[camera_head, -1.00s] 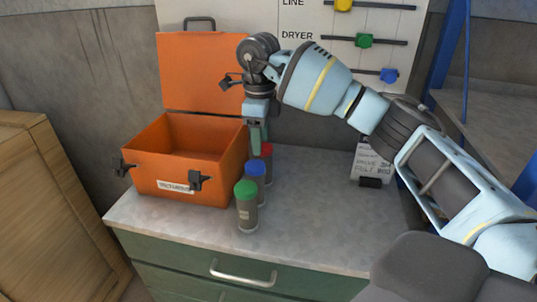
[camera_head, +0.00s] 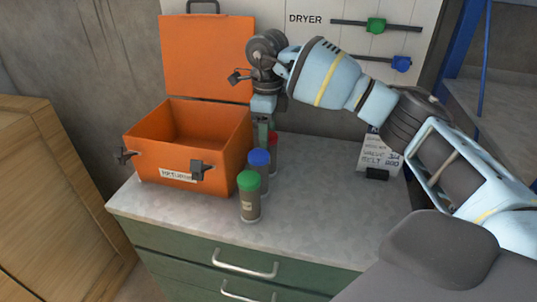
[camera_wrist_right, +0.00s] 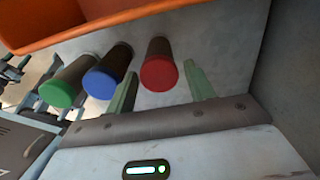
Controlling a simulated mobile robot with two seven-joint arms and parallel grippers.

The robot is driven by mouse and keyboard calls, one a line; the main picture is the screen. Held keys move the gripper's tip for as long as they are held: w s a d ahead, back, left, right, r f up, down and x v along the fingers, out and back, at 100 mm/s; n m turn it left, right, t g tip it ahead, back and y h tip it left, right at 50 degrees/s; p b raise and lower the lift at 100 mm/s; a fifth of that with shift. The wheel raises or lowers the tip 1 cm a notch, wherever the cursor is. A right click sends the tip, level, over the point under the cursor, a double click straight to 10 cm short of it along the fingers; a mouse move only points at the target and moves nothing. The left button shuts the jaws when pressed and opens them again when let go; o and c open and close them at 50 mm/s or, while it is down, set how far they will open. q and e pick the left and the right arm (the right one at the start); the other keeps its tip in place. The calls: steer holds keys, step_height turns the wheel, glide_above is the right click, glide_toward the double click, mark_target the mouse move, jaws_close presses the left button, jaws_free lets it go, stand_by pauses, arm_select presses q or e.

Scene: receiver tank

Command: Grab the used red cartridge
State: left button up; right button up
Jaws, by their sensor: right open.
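The red cartridge (camera_head: 273,155) stands on the cabinet top beside the orange box, partly hidden behind the blue cartridge in the head view. In the right wrist view the red cartridge (camera_wrist_right: 159,73) shows its red cap between the two green fingers. My right gripper (camera_head: 264,135) points down at the red cartridge. In the wrist view the gripper (camera_wrist_right: 163,88) is open, with one finger on each side of the red cartridge and gaps visible. Whether the fingers touch it cannot be told. My left gripper is not in view.
A blue-capped cartridge (camera_head: 259,170) and a green-capped cartridge (camera_head: 249,196) stand in a row in front of the red one. The open orange box (camera_head: 217,172) is to the left. A small card (camera_head: 378,152) stands at the right.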

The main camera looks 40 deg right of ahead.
step_height(320, 180, down, 5)
steer(key=shift+s+r, duration=0.1)
steer(key=shift+s, duration=0.05)
steer(key=shift+c, duration=0.3)
steer(key=c, duration=0.7)
